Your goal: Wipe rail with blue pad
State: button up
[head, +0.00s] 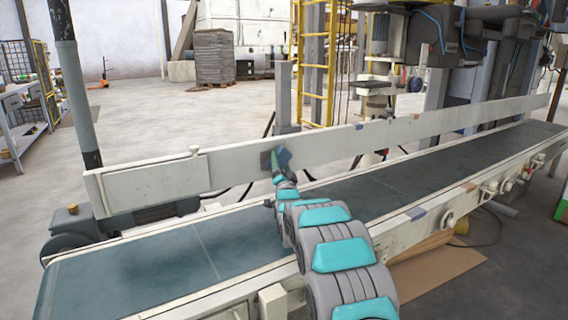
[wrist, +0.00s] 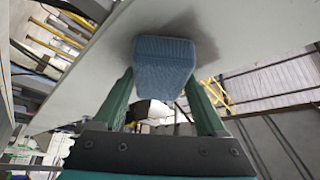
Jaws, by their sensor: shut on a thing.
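The rail (head: 400,127) is a long pale bar along the far side of the conveyor. The blue pad (head: 284,156) is at the rail's face, left of the picture's middle. In the wrist view the pad (wrist: 165,52) is a textured block held between two green fingers. My gripper (wrist: 162,88) is shut on it. The pad's far face is up against the pale rail (wrist: 95,80) or very near it; contact is hidden. A dark smudge (wrist: 205,35) shows on the rail around the pad, and also in the head view (head: 265,160).
The dark conveyor belt (head: 350,192) runs below the rail, between my body and it. Small blue-grey and brown patches (head: 417,213) mark the near side frame. A dark post (head: 72,85) stands at left. A yellow ladder (head: 313,65) and machinery (head: 445,35) stand behind.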

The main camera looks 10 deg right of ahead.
aim_at(262, 158)
jog(key=shift+s+a+b, duration=0.2)
jog(key=shift+s+a, duration=0.05)
jog(key=shift+a, duration=0.65)
jog(key=shift+s+a+b, duration=0.2)
jog(key=shift+a, duration=0.7)
jog(key=shift+s+a+b, duration=0.2)
jog(key=shift+s+a, duration=0.1)
jog(key=shift+a, duration=0.5)
jog(key=shift+s+a+b, duration=0.15)
jog(key=shift+s+a, duration=0.15)
jog(key=shift+a, duration=0.45)
jog(key=shift+d+r, duration=0.1)
